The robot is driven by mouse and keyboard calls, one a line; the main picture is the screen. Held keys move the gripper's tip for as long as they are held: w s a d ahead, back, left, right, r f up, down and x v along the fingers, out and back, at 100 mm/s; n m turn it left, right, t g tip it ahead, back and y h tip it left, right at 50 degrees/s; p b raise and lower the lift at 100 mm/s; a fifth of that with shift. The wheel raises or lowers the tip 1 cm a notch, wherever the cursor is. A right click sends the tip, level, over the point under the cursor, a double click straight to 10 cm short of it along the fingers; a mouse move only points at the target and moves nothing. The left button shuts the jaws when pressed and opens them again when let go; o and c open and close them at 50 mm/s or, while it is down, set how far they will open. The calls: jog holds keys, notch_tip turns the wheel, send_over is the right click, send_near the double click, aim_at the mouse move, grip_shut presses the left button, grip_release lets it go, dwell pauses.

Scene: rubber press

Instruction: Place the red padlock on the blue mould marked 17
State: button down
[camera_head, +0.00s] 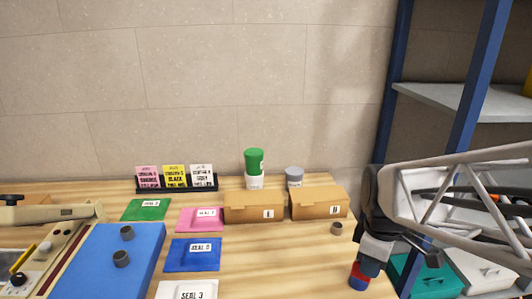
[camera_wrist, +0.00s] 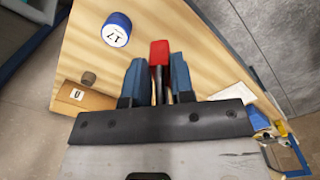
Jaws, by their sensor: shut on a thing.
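The red padlock (camera_wrist: 159,52) is held between the blue fingers of my gripper (camera_wrist: 157,78), its red body beyond the fingertips and its shackle between them. The round blue mould (camera_wrist: 117,28) bears a white label marked 17. It stands on the table, up and left of the padlock in the wrist view, with a visible gap in that picture. In the head view my gripper (camera_head: 367,268) is at the table's right side, with red and blue parts at its end. I cannot tell there whether the lowest blue part is finger or mould.
Two cardboard boxes (camera_head: 255,207) stand at the back, with a small grey cylinder (camera_head: 337,228) near the right one. Coloured seal plates (camera_head: 192,254) lie left of centre. A blue platform (camera_head: 90,270) carries two dark cylinders. A green-lidded bottle (camera_head: 254,167) stands behind the boxes.

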jog(key=s+f+m, duration=0.1)
jog(key=s+f, duration=0.2)
jog(key=s, duration=0.5)
jog(key=shift+d+f, duration=0.15)
jog(key=shift+d, duration=0.2)
jog(key=shift+w, duration=0.1)
jog(key=shift+w+d+f, duration=0.25)
jog(key=shift+w+d, duration=0.45)
jog(key=shift+w, duration=1.85)
jog(key=shift+w+d+f, duration=0.25)
jog(key=shift+w+d, duration=0.4)
jog(key=shift+w, duration=1.9)
jog(key=shift+w+d+f, duration=0.25)
jog(key=shift+w+d, duration=0.45)
jog(key=shift+w, duration=1.85)
jog(key=shift+f, duration=0.1)
jog(key=shift+f, duration=1.65)
jog(key=shift+f, duration=0.15)
jog(key=c, duration=1)
grip_release()
